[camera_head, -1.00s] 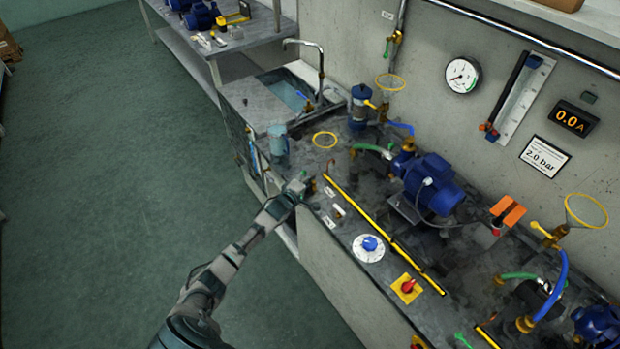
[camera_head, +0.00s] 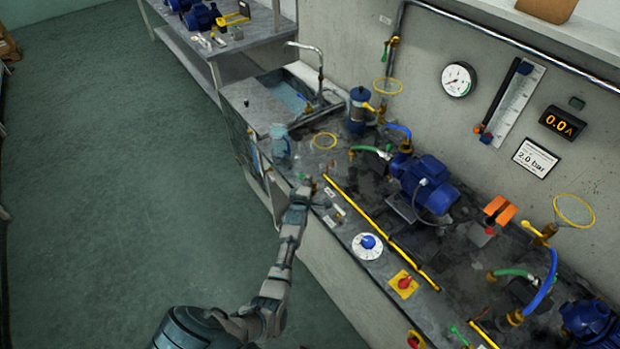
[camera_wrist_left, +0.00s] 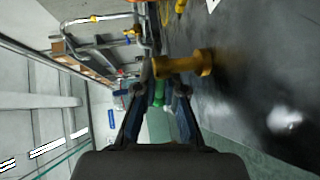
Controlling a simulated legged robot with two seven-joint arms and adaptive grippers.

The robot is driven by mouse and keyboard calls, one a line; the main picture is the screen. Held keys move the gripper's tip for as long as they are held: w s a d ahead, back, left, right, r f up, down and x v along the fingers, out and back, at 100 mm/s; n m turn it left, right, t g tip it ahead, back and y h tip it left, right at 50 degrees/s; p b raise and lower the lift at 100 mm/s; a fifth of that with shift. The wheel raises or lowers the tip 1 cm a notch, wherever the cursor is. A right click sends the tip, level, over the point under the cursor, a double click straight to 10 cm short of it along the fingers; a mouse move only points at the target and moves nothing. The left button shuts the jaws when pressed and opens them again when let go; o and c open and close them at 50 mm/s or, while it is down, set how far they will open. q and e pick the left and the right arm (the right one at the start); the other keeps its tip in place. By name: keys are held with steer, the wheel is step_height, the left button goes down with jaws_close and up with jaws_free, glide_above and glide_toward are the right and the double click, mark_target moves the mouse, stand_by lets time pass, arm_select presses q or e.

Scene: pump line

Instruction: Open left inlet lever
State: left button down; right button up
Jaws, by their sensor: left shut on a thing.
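My left gripper (camera_head: 302,189) is at the front edge of the bench, toward its left end. In the left wrist view its two fingers (camera_wrist_left: 157,92) are closed around a small green lever (camera_wrist_left: 159,96), which shows between the fingertips. A brass valve fitting (camera_wrist_left: 186,65) is just beyond the fingertips. In the head view the green lever (camera_head: 307,180) is a small spot at the gripper's tip, and its exact angle cannot be told. My right gripper is not in view.
A yellow bar (camera_head: 370,225) runs along the bench behind the gripper. A white dial (camera_head: 367,246) and a red knob on a yellow plate (camera_head: 404,284) are to the right. A blue-grey jug (camera_head: 281,148) stands behind left. The floor at left is clear.

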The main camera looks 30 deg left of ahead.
arm_select(q)
steer(key=shift+s+a+r+n+y, duration=0.1)
steer(key=shift+a+r+n+y, duration=0.25)
steer(key=shift+y, duration=0.25)
steer(key=shift+a+f, duration=0.1)
steer(key=c, duration=1.4)
jaws_free()
steer(key=shift+s, duration=0.1)
steer(key=shift+o, duration=0.9)
steer(key=shift+a+f, duration=0.1)
steer(key=shift+f, duration=0.2)
steer(key=v, duration=1.2)
steer(key=shift+r, duration=0.15)
